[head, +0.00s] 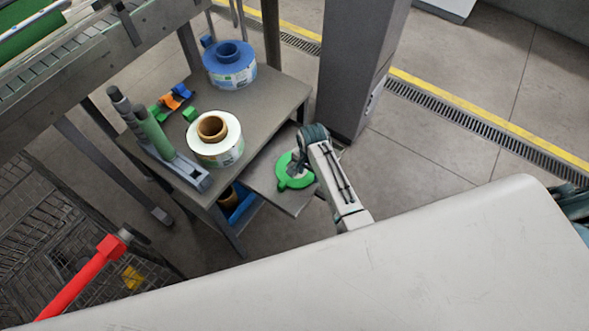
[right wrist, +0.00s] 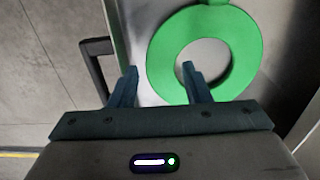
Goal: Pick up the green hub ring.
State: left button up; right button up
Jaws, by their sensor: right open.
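The green hub ring (head: 296,184) lies flat on a grey pulled-out shelf (head: 259,177) at the side of the small table. It also shows in the right wrist view (right wrist: 244,45), as a flat ring with a wide round hole. My right gripper (head: 299,163) is over the ring and partly hides it in the head view. In the right wrist view my right gripper (right wrist: 160,70) is open. One finger is outside the ring's near left edge and the other is at its hole. I cannot tell whether the fingers touch it. My left gripper is out of view.
On the table (head: 268,108) stand a white reel (head: 222,152), a blue reel (head: 230,75), small green and orange parts and a post-like device (head: 152,135). A grey pillar (head: 357,65) rises behind the shelf. Open floor lies to the right.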

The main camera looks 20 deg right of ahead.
jog(key=shift+f, duration=1.25)
jog(key=shift+f, duration=0.1)
jog(key=c, duration=0.8)
